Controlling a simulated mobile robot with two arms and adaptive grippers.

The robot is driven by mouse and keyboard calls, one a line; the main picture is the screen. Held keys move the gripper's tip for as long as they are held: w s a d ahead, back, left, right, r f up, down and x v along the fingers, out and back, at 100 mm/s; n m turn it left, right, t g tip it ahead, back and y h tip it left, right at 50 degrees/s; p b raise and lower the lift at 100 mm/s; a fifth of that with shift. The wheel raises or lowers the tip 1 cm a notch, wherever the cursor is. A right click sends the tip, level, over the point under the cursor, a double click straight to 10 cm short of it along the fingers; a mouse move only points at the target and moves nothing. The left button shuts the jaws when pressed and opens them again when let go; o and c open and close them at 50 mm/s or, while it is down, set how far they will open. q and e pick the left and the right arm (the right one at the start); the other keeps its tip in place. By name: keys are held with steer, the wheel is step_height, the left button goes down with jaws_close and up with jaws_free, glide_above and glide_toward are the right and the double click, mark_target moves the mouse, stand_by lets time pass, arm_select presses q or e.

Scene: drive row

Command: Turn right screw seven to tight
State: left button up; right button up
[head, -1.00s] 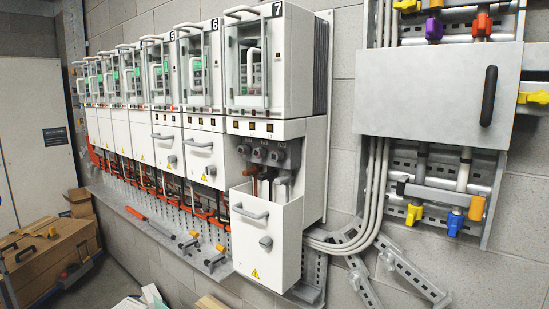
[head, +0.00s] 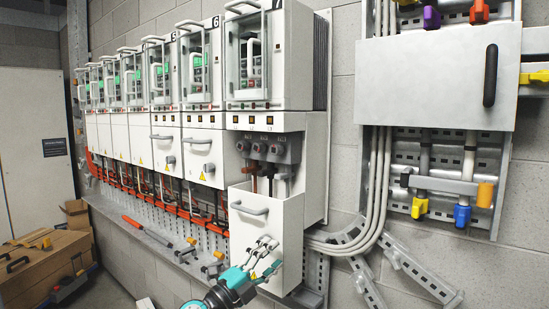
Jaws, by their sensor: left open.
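Drive unit seven (head: 303,90) is the nearest white cabinet, with a 7 at its top. Below its window section, three grey screw terminals sit in a row in the open recess: left (head: 242,146), middle (head: 259,148) and right screw seven (head: 277,150). How tight the right screw is cannot be told. My left gripper (head: 270,255) comes in from the bottom, open and empty, in front of the lower white cover (head: 266,228) and below its handle. It is well below the screws. Whether it touches the cover cannot be told. My right gripper is out of view.
The cover's handle (head: 249,208) sticks out below the screws. A grey ledge (head: 128,222) under the row bears a red-handled tool (head: 147,229). A grey panel (head: 436,85) hangs on the right wall, with conduits beside it. A brown case (head: 45,262) stands at lower left.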

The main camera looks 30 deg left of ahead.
arm_select(q)
steer(key=s+d+r+m+g+h, duration=0.25)
steer(key=r+m+h, duration=0.25)
steer(key=r+m, duration=0.75)
steer(key=s+a+r+y+b, duration=0.1)
steer(key=s+a+r+y, duration=0.3)
steer(key=r, duration=0.2)
steer(key=s+a+r+y+b, duration=0.1)
steer(key=s+a+r+y, duration=0.25)
steer(key=r, duration=0.25)
steer(key=p, duration=0.7)
glide_toward(276, 149)
steer(key=shift+g, duration=0.35)
steer(key=w+p, duration=0.1)
steer(key=w, duration=0.1)
steer(key=w+p, duration=0.2)
steer(key=w, duration=0.1)
steer(key=w+d+r+p, duration=0.1)
steer(key=w+p, duration=0.1)
steer(key=w, duration=0.1)
steer(key=shift+w, duration=0.15)
steer(key=shift+w+f+p, duration=0.15)
steer(key=shift+w+p, duration=0.2)
steer(key=shift+w, duration=0.15)
jaws_close()
